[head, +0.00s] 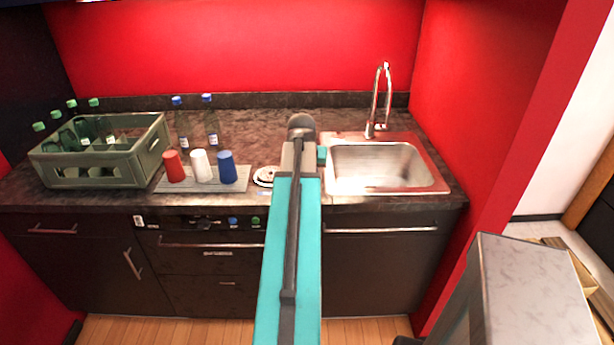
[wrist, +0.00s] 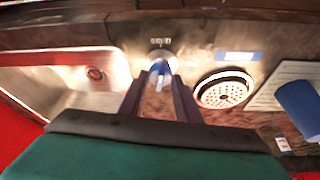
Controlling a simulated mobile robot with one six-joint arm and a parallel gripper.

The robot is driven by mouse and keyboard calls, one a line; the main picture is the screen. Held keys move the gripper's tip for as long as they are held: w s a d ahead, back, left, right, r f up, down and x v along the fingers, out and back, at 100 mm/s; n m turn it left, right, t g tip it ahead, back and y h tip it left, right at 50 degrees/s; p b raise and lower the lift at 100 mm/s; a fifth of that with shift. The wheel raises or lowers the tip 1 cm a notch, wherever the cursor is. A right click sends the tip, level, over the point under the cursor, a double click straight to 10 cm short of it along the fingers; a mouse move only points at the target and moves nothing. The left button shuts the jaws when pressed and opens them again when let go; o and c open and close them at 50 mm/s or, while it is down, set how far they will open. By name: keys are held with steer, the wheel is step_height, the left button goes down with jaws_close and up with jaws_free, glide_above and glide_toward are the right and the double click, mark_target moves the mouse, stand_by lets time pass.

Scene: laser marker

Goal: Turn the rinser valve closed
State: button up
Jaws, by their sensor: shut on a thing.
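In the wrist view the rinser valve (wrist: 160,66) is a small blue and white handle in front of a round fitting on the counter. My gripper (wrist: 161,78) reaches it from the near side, with its two dark fingers shut on the handle, one on each side. The fingertips partly cover the handle, so its exact angle is hard to tell. The round perforated rinser (wrist: 225,92) lies just right of the fingers. In the head view the rinser (head: 264,177) shows left of my arm, while the arm hides the valve and the fingers.
The sink (head: 385,168) with its tall faucet (head: 377,102) is right of my arm. Left of the rinser, red (head: 173,166), white (head: 201,166) and blue (head: 227,167) cups stand on a grey mat (head: 166,187). A green bottle crate (head: 146,163) stands further left.

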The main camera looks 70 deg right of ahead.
steer(key=shift+s+n+t, duration=0.1)
steer(key=shift+n+t, duration=0.3)
steer(key=shift+n, duration=0.5)
steer(key=shift+y, duration=0.3)
steer(key=o, duration=1)
steer(key=shift+r, duration=0.1)
steer(key=shift+b+v, duration=1.05)
steer(key=shift+v, duration=5.75)
steer(key=shift+s+a, duration=0.1)
steer(key=shift+a, duration=0.05)
